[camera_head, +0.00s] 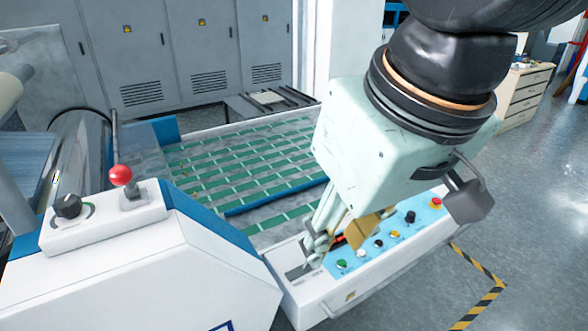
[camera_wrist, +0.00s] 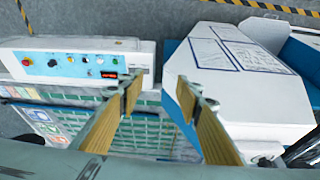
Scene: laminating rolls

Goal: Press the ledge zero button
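The control panel (camera_head: 425,220) is a light blue plate on a white ledge. It carries a green button (camera_head: 342,264), a white button (camera_head: 361,254), a yellow button (camera_head: 394,234), a black knob (camera_head: 410,217) and a red mushroom button (camera_head: 436,204). The panel also shows at the upper left of the wrist view (camera_wrist: 38,71), with a lit red display (camera_wrist: 109,74). Labels are too small to read, so I cannot tell which is ledge zero. My gripper (camera_wrist: 158,92) is open and empty, fingers pointing down over the panel's left end, hiding part of it in the head view.
A white housing (camera_head: 140,265) with a red-knobbed lever (camera_head: 121,176) stands left of the ledge. A bed with green strips (camera_head: 225,180) lies behind it. Grey cabinets (camera_head: 150,60) stand at the back. Open floor with striped tape (camera_head: 490,297) is at right.

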